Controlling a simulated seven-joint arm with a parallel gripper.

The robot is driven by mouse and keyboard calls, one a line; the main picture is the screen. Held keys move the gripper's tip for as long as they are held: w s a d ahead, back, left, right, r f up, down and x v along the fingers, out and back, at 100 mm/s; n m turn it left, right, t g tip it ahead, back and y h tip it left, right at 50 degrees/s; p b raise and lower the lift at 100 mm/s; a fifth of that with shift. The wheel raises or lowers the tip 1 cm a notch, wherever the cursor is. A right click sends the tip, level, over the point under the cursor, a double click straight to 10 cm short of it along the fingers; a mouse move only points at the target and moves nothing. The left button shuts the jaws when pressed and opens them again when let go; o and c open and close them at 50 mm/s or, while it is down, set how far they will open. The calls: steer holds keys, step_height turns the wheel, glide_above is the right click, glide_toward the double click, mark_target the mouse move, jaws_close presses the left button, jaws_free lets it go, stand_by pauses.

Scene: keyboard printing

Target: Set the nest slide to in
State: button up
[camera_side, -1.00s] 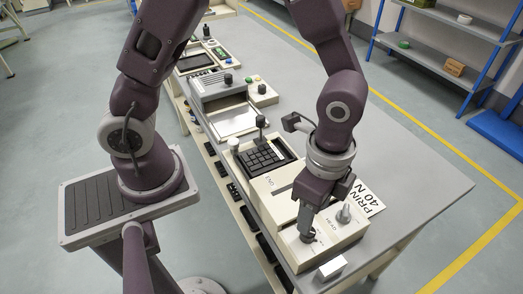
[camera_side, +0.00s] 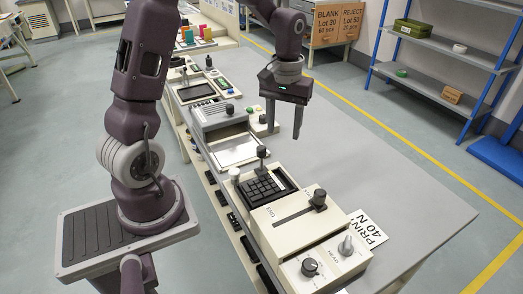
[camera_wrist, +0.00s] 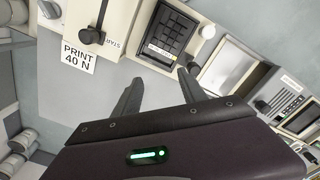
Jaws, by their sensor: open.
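A black keypad (camera_side: 264,186) sits in its recess on the cream machine (camera_side: 300,236). Beside it stands a black knob on a stem (camera_side: 262,152), also visible in the wrist view (camera_wrist: 193,66). A second black knob (camera_side: 318,197) stands at the right end of a long dark slot; the wrist view shows it (camera_wrist: 90,36) near the PRINT sign. I cannot read which label names the nest slide. My gripper (camera_side: 283,130) is open and empty, in the air above and behind the keypad. Its spread fingers also show in the wrist view (camera_wrist: 160,77).
A round dial (camera_side: 310,267) and a metal knob (camera_side: 346,245) sit on the front panel. The PRINT 40 N sign (camera_side: 367,230) lies on the bench. Another machine with a light tray (camera_side: 238,150) stands behind. The bench (camera_side: 385,165) is clear to the right.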

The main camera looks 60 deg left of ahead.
mark_target(262, 147)
steer(key=a+n, duration=0.2)
steer(key=s+a+f+n, duration=0.1)
steer(key=a+n, duration=0.1)
steer(key=a, duration=0.1)
steer(key=s+a+f+n, duration=0.1)
steer(key=a+n, duration=0.1)
steer(key=a, duration=0.1)
steer(key=shift+s+a+f, duration=0.1)
steer(key=shift+a, duration=0.05)
steer(key=f, duration=0.9)
steer(key=shift+w+f, duration=0.2)
steer(key=shift+f, duration=0.2)
steer(key=shift+c, duration=0.4)
jaws_close()
